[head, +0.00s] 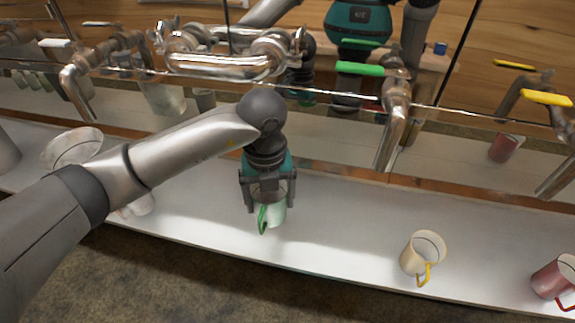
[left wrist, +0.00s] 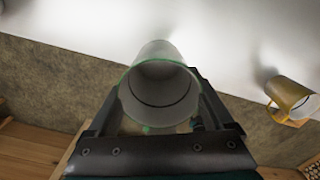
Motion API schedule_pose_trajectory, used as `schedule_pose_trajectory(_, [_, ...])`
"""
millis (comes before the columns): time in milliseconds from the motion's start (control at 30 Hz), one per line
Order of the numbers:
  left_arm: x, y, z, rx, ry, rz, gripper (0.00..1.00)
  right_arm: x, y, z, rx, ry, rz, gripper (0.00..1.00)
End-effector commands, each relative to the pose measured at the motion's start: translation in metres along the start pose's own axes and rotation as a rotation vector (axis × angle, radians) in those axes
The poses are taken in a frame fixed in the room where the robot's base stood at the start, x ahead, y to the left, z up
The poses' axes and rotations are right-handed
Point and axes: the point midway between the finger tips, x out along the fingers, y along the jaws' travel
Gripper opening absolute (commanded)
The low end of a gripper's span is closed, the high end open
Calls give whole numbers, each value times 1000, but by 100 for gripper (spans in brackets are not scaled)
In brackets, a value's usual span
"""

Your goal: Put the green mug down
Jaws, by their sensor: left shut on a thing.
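My left gripper (head: 268,193) is shut on the green mug (head: 274,212), a pale mug with a green handle that points toward the front of the white counter (head: 335,240). The mug is at or just above the counter; I cannot tell if its base touches. In the left wrist view the green mug (left wrist: 158,88) shows its open rim between the fingers of my left gripper (left wrist: 165,118). My right gripper is not clearly in view.
A mug with a yellow handle (head: 422,256) and a red mug (head: 556,278) stand to the right. A white bowl (head: 72,148) is at the left. Metal taps, one with a green lever (head: 360,69), hang over the counter's back. Counter between the green and yellow mugs is clear.

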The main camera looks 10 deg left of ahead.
Motion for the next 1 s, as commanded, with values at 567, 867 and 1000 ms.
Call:
schedule_pose_trajectory(567, [-26,4,3,597,-28,-3,24,3,0,0,0,0,0,50])
schedule_pose_trajectory(867, [-44,10,2,1141,-40,7,24,5,0,0,0,0,0,50])
schedule_pose_trajectory(1000, [-51,14,0,1393,-44,13,24,6,0,0,0,0,0,50])
